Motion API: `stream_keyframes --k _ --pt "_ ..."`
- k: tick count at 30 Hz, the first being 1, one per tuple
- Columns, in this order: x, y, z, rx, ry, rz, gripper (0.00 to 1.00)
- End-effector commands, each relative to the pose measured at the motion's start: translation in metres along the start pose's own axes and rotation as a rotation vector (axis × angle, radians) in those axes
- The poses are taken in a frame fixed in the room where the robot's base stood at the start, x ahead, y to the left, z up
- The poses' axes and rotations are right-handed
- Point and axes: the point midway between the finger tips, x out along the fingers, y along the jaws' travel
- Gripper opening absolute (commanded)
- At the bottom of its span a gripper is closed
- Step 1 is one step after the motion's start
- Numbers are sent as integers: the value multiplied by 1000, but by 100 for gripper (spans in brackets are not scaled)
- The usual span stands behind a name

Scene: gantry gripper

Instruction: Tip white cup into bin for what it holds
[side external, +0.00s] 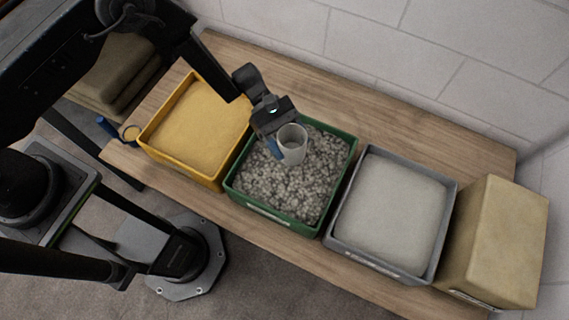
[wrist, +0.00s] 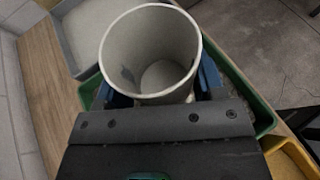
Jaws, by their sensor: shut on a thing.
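The white cup (side external: 292,145) is held by my gripper (side external: 276,148) above the green bin (side external: 345,168) of grey gravel. The cup is close to upright in the side external view. In the wrist view the cup (wrist: 150,50) shows its open mouth, with a pale bottom and a small dark patch on the inner wall. What it holds, if anything, cannot be made out. The blue fingers (wrist: 208,75) are shut on either side of the cup. Left of the green bin is a yellow bin (side external: 150,152) of yellow sand. Right of it is a grey bin (side external: 338,243) of pale, fine material.
The bins stand in a row on a wooden table (side external: 290,60). A tan box (side external: 500,240) stands at the right end. A pale block wall (side external: 400,60) runs behind. A small blue-handled thing (side external: 107,127) lies at the table's left edge.

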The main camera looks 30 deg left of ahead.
Motion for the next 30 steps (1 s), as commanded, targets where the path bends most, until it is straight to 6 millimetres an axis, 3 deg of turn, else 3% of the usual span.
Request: stream_keyframes --k 15,26,30 --pt "-18 0 42 3 0 0 39" --pt "-19 0 45 1 0 0 39" --pt "-32 3 44 -12 -2 37 39"
